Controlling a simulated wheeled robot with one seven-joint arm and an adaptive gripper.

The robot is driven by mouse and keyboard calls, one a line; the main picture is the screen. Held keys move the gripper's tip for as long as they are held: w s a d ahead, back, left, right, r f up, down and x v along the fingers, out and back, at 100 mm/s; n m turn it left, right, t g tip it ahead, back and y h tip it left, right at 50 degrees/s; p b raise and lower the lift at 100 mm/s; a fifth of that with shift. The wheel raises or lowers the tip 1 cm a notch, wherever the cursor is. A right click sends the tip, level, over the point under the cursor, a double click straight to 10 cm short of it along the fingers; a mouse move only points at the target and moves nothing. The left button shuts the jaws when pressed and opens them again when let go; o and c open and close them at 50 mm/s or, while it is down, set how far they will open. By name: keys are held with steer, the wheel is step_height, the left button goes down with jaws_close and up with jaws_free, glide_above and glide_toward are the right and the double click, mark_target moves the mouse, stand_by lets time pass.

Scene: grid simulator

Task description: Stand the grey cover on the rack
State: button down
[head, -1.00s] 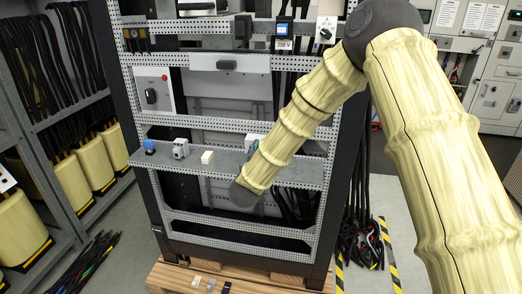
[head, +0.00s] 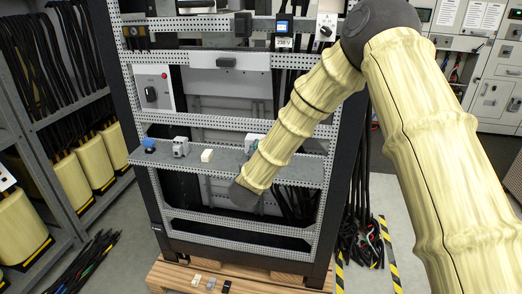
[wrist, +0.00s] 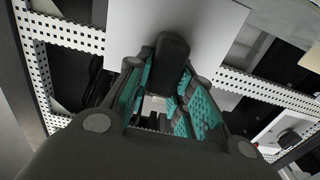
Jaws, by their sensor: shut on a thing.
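In the wrist view, the grey cover (wrist: 220,28) is a flat, pale plate with a black handle (wrist: 172,52). My gripper (wrist: 167,76) has its teal-padded fingers on both sides of this handle, and the plate lies just beyond the fingertips. The plate looks tilted in this picture, and part of it is cut off by the top edge. In the head view, my forearm hides the gripper in front of the rack (head: 321,170). A grey panel with a black handle (head: 205,64) shows higher in the rack; I cannot tell whether it is the same plate.
The shelf (head: 226,165) carries a blue connector (head: 149,145), a grey part (head: 181,147) and a white block (head: 207,155). A switch box (head: 152,90) is mounted above them. Perforated rails (wrist: 62,32) run close behind the plate. Small parts lie on the wooden pallet (head: 170,274).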

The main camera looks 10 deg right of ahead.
steer(key=c, duration=1.2)
jaws_free()
steer(key=shift+o, duration=0.2)
steer(key=shift+s, duration=0.1)
steer(key=v, duration=1.1)
steer(key=shift+s+a, duration=0.2)
steer(key=shift+s, duration=0.15)
